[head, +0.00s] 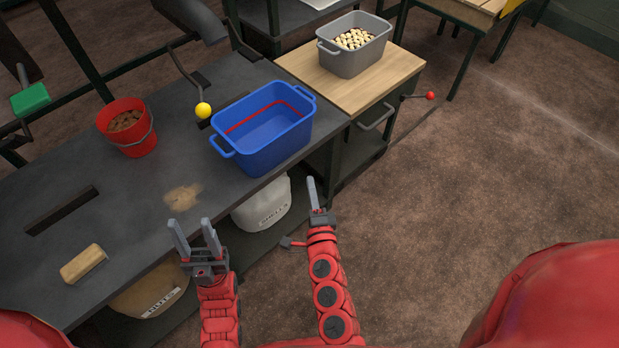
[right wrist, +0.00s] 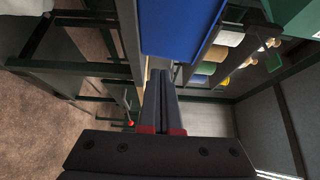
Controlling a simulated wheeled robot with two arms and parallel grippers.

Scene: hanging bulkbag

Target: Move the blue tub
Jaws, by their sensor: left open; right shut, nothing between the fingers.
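The blue tub (head: 262,128) stands upright on the dark workbench near its right end. It looks empty, with a red line around the inside and a handle at each end. In the right wrist view the tub (right wrist: 180,28) fills the top middle, ahead of the fingers. My left gripper (head: 194,236) is open and empty in front of the bench, left of and nearer than the tub. My right gripper (head: 313,192) is shut and empty, just off the bench's front edge, below and right of the tub. Its closed fingers (right wrist: 164,100) show in the right wrist view.
A red bucket (head: 128,130) stands left of the tub, and a yellow ball knob (head: 203,110) is close behind it. A grey tub (head: 358,58) sits on the wooden-topped cabinet (head: 300,68). A wooden block (head: 83,264) lies on the bench.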

